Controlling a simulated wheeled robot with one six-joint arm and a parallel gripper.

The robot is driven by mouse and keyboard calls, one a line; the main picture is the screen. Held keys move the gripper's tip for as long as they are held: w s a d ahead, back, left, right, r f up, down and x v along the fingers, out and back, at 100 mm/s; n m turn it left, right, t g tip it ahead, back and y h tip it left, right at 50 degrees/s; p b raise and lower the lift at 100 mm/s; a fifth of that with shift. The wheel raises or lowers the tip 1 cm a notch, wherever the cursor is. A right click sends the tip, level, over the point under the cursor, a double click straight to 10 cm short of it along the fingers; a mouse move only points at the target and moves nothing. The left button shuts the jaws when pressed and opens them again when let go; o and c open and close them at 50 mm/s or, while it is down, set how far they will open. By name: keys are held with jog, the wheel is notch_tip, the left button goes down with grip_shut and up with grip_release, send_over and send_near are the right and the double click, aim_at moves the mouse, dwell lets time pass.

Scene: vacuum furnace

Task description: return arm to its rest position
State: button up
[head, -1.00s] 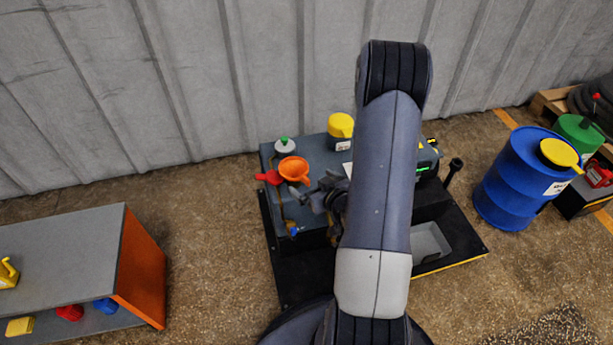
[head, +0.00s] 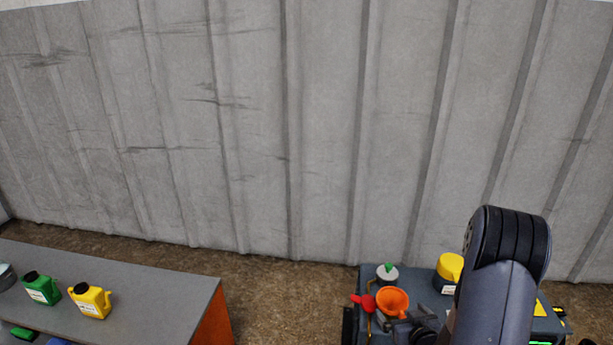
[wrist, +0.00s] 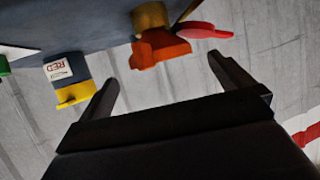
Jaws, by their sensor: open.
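My arm (head: 497,300) rises at the lower right of the head view, bent at a dark ribbed joint. In the wrist view my gripper (wrist: 164,72) is open, its two dark fingers spread with nothing between them. An orange funnel (wrist: 160,48) lies beyond the fingertips, apart from them. In the head view the funnel (head: 392,301) sits on the blue-grey machine top (head: 420,276), close to the dark wrist parts of my arm. The fingertips cannot be made out in the head view.
Near the funnel are a red part (head: 362,302), a grey can with a green tip (head: 387,274) and a yellow-capped container (head: 450,270). A grey bench (head: 150,283) with green and yellow jugs stands at left. Bare floor lies between bench and machine. A ribbed wall (head: 320,130) stands behind.

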aim_at(395, 304)
jog(key=x, duration=0.5)
jog(key=shift+f+b, duration=0.1)
jog(key=shift+b, duration=0.25)
jog(key=shift+s+r+p, duration=0.1)
jog(key=shift+r+p, duration=0.2)
jog(key=shift+f, duration=0.1)
